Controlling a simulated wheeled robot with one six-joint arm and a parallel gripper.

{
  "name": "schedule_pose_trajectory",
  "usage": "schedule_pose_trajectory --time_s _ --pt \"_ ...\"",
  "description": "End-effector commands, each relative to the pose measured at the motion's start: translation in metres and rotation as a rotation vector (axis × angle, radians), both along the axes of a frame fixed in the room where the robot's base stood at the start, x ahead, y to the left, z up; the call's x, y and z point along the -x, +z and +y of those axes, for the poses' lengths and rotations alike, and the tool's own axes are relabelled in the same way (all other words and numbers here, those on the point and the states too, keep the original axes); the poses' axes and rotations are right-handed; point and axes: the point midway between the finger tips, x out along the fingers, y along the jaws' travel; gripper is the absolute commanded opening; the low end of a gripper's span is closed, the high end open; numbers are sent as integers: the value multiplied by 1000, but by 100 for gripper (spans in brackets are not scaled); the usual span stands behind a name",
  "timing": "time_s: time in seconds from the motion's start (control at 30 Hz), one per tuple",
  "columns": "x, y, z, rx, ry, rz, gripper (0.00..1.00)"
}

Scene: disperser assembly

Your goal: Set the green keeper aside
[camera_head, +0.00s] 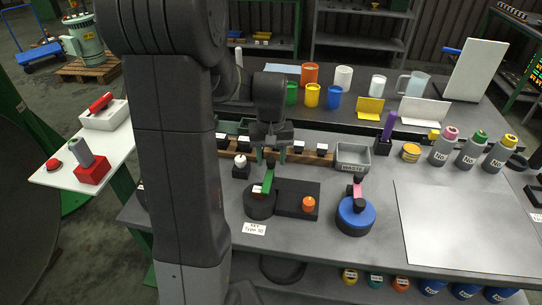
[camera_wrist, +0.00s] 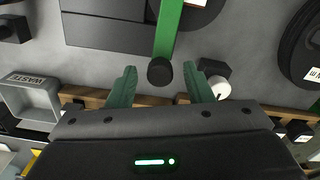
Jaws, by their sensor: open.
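The green keeper (camera_head: 268,181) is a narrow green bar lying across the round black part of a dark fixture (camera_head: 285,212) on the grey bench. In the wrist view the green keeper (camera_wrist: 168,32) runs up to the top edge, with a round black knob (camera_wrist: 160,71) at its near end. My gripper (camera_head: 270,155) is above the far end of the keeper. In the wrist view the two green fingers of my gripper (camera_wrist: 161,84) are apart, one on each side of the knob, with nothing gripped. The knob's height relative to the fingertips is hard to tell.
A grey waste bin (camera_head: 353,157) stands right of my gripper, beside a wooden rail (camera_head: 300,155). A blue round part (camera_head: 355,216) with a pink bar sits right of the fixture. An orange knob (camera_head: 309,204) is on the fixture. A bare grey plate (camera_head: 465,225) lies at right.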

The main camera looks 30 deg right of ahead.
Motion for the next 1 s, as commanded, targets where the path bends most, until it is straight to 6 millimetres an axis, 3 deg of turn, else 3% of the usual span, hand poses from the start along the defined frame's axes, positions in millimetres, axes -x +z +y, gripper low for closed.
schedule_pose_trajectory --time_s 0.2,0.43,0.77,1.0 --pt "0 0 0 0 0 -1 44" --pt "0 0 0 0 0 -1 0" --pt "0 1 0 0 23 -1 0" --pt "-1 1 0 1 139 -1 0"
